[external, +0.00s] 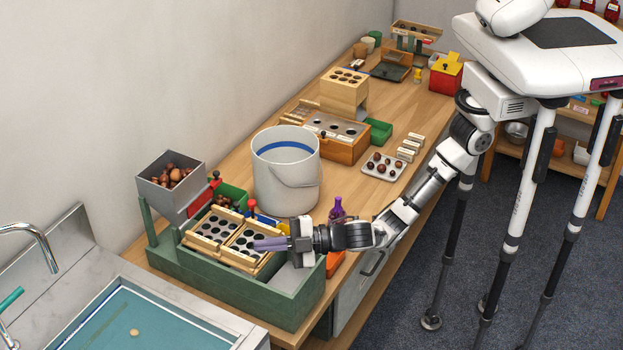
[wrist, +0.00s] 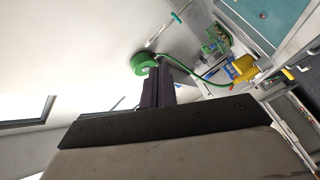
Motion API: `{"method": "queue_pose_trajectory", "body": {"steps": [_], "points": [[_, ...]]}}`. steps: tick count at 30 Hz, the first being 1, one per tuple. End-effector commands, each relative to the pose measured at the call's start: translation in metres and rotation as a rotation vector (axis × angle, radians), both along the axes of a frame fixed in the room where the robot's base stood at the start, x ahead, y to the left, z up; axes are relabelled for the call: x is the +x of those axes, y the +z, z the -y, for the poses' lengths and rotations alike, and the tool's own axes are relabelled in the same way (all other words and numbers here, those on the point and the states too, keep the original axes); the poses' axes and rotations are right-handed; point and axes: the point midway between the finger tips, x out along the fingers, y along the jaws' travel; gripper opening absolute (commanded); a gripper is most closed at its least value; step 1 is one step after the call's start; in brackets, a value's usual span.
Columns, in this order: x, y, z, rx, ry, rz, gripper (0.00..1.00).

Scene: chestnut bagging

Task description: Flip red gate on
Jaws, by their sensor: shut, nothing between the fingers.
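A red part with a small red knob (external: 215,177), likely the red gate, sits beside the grey hopper (external: 150,168) on the green sorting stand (external: 285,306). A second red knob (external: 251,205) stands on a stem behind the wooden sieve frames (external: 246,262). I cannot tell which position the gate is in. My gripper (external: 256,244) is level over the right sieve frame, its purple fingers shut and empty, pointing left. It is apart from both red knobs. In the wrist view the shut fingers (wrist: 158,88) show, and neither red knob can be made out.
Chestnuts (external: 174,173) fill the hopper. A large white bucket (external: 287,185) stands close behind the stand, and a purple bottle (external: 337,209) is beside my wrist. A sink (external: 140,312) lies at the front left. The wall is close behind the bench.

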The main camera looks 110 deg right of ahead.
Motion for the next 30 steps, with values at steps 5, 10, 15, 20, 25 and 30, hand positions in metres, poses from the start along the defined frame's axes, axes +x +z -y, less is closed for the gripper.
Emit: {"method": "queue_pose_trajectory", "body": {"steps": [5, 10, 15, 20, 25, 30], "points": [[0.034, -0.040, 0.134, -0.166, -0.467, -0.204, 0.00], [0.027, -0.059, 0.215, -0.248, -0.766, -0.329, 0.00], [0.018, -0.065, 0.246, -0.277, -0.895, -0.381, 0.00], [0.016, -0.066, 0.249, -0.280, -0.913, -0.388, 0.00], [0.016, -0.066, 0.249, -0.280, -0.910, -0.387, 0.00], [0.020, -0.068, 0.256, -0.278, -0.910, -0.388, 0.00]]}}
